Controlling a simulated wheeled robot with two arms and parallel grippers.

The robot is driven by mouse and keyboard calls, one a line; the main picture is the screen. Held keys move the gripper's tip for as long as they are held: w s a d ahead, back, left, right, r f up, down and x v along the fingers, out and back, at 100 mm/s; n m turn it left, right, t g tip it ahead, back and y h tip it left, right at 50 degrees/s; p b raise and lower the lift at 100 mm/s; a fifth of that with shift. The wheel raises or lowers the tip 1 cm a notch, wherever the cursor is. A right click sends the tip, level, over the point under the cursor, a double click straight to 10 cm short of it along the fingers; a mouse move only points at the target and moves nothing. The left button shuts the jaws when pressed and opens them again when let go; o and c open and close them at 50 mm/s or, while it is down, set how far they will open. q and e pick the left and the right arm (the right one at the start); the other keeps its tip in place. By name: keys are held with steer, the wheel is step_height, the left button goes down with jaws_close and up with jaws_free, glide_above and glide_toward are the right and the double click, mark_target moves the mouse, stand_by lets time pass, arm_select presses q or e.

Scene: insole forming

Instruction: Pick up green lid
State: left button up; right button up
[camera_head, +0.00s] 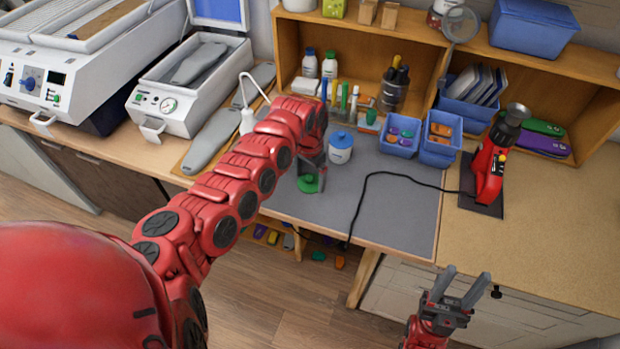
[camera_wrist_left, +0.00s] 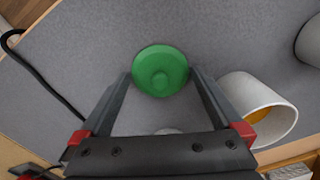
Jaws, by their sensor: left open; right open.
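The green lid (camera_head: 308,184) lies on the grey mat near its front edge. It is round with a small knob on top. In the left wrist view the green lid (camera_wrist_left: 160,71) sits at the tips of my left gripper (camera_wrist_left: 162,75), whose open fingers stand on either side of it. In the head view my left gripper (camera_head: 312,172) is right over the lid and partly hides it. I cannot tell whether the fingers touch it. My right gripper (camera_head: 454,288) is open and empty, in front of the bench at the lower right.
A white jar with a blue lid (camera_head: 340,148) stands just behind the gripper. A black cable (camera_head: 375,174) crosses the grey mat (camera_head: 400,215). A red tool (camera_head: 489,170) stands at the right.

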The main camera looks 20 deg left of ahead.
arm_select(q)
steer(key=c, duration=1)
steer(key=shift+r, duration=0.1)
